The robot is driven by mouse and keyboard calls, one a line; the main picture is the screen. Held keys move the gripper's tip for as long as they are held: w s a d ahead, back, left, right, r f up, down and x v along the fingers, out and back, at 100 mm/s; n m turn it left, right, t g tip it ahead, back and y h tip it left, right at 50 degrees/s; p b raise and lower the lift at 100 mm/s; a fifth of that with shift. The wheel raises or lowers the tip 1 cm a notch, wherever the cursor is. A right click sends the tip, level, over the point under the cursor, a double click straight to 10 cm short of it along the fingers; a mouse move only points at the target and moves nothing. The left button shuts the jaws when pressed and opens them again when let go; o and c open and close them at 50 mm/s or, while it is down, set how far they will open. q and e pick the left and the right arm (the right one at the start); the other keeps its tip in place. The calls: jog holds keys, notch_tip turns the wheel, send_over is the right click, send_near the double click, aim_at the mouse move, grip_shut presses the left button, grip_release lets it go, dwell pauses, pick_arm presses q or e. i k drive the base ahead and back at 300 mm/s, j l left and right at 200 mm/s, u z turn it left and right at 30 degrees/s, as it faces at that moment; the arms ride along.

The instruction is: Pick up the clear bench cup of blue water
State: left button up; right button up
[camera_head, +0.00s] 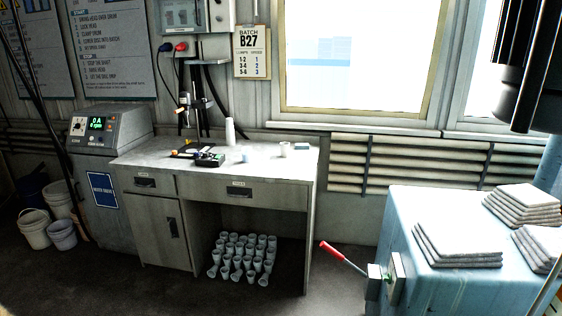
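A small pale bluish cup (245,156) stands on top of the grey bench (275,168), right of the dark device; it looks like the clear cup of blue water, but it is too small and far off to see the water clearly. Neither of my grippers can be made out in the head view.
On the bench, a white cup (284,149) stands to the right, a tall white cup stack (229,131) behind, and a black device (208,158) to the left. Several cups (243,257) stand beneath. A blue block (400,215) with a red-handled clamp (341,256) is at right.

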aim_at(246, 151)
jog(key=i+j+u, duration=0.25)
jog(key=i, duration=0.65)
jog(key=i+l+u, duration=0.1)
jog(key=i+u, duration=0.2)
jog(key=i, duration=0.55)
